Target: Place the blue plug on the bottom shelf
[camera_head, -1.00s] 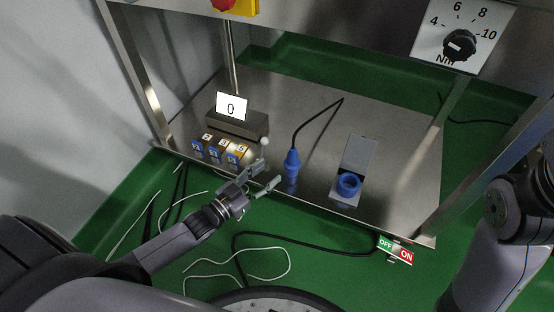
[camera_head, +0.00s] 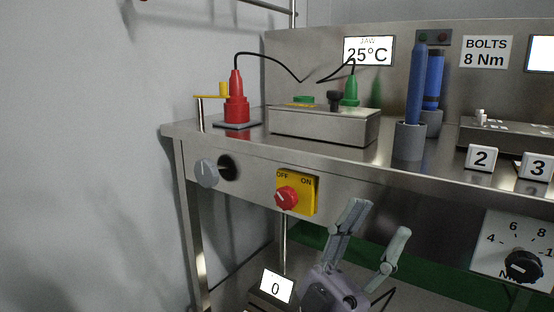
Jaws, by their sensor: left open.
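The blue plug does not show in the head view now; it is out of frame or hidden. Only part of the bottom shelf (camera_head: 238,288) shows, low in the picture under the table. My left gripper (camera_head: 379,218) is in front of the table, below the yellow switch panel. Its two fingers point up and stand apart, with nothing visible between them. A short piece of black cable (camera_head: 385,296) shows just right of the gripper body. My right gripper is out of view.
The tabletop holds a red plug (camera_head: 236,100) and blue tools (camera_head: 416,88).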

